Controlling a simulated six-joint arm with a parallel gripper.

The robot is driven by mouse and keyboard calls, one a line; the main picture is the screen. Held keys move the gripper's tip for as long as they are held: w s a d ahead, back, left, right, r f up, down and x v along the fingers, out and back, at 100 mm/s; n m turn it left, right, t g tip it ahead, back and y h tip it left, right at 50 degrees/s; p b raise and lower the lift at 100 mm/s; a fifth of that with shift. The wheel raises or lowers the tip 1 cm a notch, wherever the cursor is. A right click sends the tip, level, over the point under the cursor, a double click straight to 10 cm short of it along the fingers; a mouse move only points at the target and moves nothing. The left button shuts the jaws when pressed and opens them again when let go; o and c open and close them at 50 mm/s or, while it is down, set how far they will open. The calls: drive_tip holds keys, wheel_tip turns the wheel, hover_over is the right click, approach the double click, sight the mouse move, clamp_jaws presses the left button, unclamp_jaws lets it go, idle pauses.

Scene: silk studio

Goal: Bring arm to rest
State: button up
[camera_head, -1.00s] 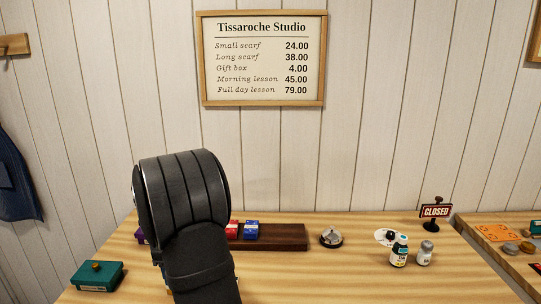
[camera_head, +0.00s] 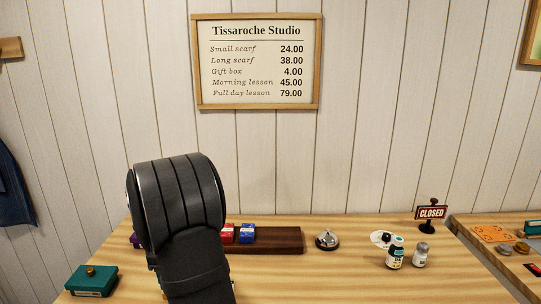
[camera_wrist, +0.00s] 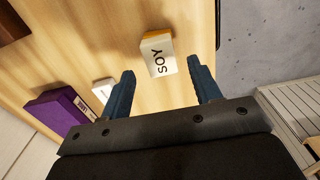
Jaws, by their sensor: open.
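My gripper (camera_wrist: 160,85) shows in the wrist view, with its two blue fingers spread apart over the wooden table (camera_wrist: 120,25). It is open and nothing is between the fingers. A small white block marked "SOY" with a yellow side (camera_wrist: 158,55) lies on the table beyond the fingertips, apart from them as far as I can tell. In the head view my dark arm rises at the left centre of the table (camera_head: 345,285) and hides part of it; the gripper itself is hidden there.
A purple box (camera_wrist: 60,115) and a white piece (camera_wrist: 103,90) lie left of the fingers. A teal box (camera_head: 91,281), a dark wooden rack (camera_head: 280,240) with red and blue packets, a bell (camera_head: 327,240), bottles (camera_head: 396,254) and a closed sign (camera_head: 431,212) stand on the table.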

drive_tip(key=shift+f, duration=0.45)
wheel_tip(320, 180, down, 3)
wheel_tip(320, 180, up, 12)
wheel_tip(320, 180, down, 12)
drive_tip(key=shift+r, duration=0.2)
drive_tip(key=r, duration=0.2)
drive_tip(key=d+r, duration=0.1)
drive_tip(key=r, duration=0.2)
drive_tip(key=d+r, duration=0.6)
drive_tip(key=d, duration=0.4)
drive_tip(key=shift+m, duration=0.4)
drive_tip(key=a+f, duration=0.3)
drive_tip(key=a, duration=0.4)
drive_tip(key=w+a+f, duration=0.1)
drive_tip(key=a+f, duration=0.2)
drive_tip(key=a, duration=0.5)
drive_tip(key=w+a+f, duration=0.1)
drive_tip(key=a+f, duration=0.2)
drive_tip(key=a, duration=0.4)
drive_tip(key=shift+a+f, duration=0.2)
drive_tip(key=shift+a, duration=0.1)
drive_tip(key=shift+a+f, duration=0.25)
drive_tip(key=shift+f, duration=1.6)
